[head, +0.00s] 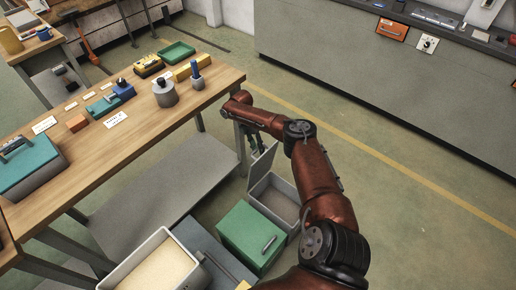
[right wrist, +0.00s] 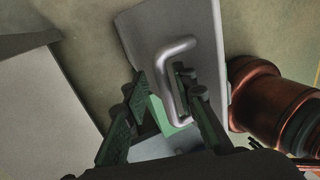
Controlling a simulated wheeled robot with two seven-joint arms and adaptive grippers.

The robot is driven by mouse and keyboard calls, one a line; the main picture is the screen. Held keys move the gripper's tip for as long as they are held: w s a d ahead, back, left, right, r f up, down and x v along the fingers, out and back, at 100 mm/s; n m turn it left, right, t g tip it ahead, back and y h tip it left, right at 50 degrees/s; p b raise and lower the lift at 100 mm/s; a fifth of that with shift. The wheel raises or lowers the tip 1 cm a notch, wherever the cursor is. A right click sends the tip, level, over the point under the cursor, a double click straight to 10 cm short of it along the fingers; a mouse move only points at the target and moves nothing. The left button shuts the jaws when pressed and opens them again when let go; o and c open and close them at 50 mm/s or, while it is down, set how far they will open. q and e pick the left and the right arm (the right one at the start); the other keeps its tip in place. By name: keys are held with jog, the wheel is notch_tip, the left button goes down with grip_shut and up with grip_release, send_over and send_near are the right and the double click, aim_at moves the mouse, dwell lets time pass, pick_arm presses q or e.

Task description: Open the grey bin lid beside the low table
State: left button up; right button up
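The grey bin (head: 276,203) stands on the floor at the right end of the low table, between the table and my right arm. Its lid (head: 261,165) is raised steeply, and the bin's inside shows empty. In the right wrist view the lid (right wrist: 212,48) is a grey panel with a grey loop handle (right wrist: 168,92). My right gripper (right wrist: 163,112) has its fingers apart, with the handle's bar between them, nearer the right finger. In the head view my right gripper (head: 258,146) is small and partly hidden beside the lid's top. My left gripper is not in view.
A green box (head: 240,238) stands in front of the bin, and an open pale container (head: 158,262) is at the bottom. The wooden table (head: 140,135) holds several tools and containers. The floor (head: 395,190) to the right is clear up to the grey counter (head: 370,75).

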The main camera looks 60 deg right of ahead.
jog(key=shift+a+r, duration=0.1)
jog(key=shift+r, duration=0.3)
jog(key=shift+w+a+r, duration=0.25)
jog(key=shift+a+r, duration=0.55)
jog(key=shift+r, duration=0.3)
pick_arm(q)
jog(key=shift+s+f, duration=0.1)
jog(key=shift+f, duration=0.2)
pick_arm(e)
send_near(256, 150)
jog(key=shift+w+d+r, duration=0.2)
jog(key=shift+d+r, duration=0.05)
jog(key=shift+r, duration=0.25)
jog(key=shift+w+d+r, duration=0.25)
jog(key=shift+r, duration=0.3)
